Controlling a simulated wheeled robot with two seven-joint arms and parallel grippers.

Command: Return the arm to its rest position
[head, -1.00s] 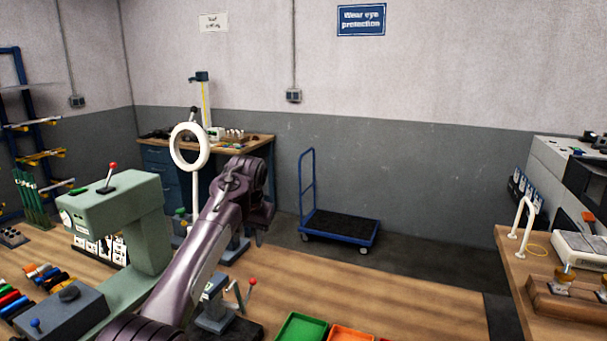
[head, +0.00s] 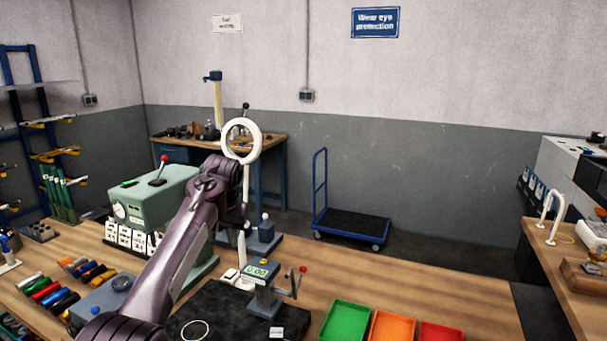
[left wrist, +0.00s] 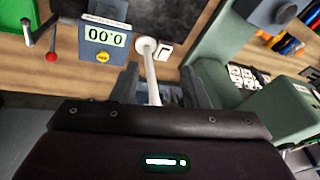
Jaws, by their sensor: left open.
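My left arm (head: 190,240) comes in from the bottom left of the head view and reaches up over the bench. Its left gripper (left wrist: 159,84) shows in the left wrist view with two grey fingers apart. The white post of a ring lamp (left wrist: 151,70) appears between the fingers in that picture, but I cannot tell how far beyond them it stands. In the head view the ring lamp (head: 258,141) rises behind my wrist, which hides part of its post. I see nothing held. My right gripper is not in view.
A gauge with a display (head: 262,272) stands on a black mat (head: 215,318) beside the arm. A green machine (head: 165,190) stands to the left. Green (head: 345,321), orange (head: 392,327) and red trays lie to the right. The bench (head: 440,290) behind them is clear.

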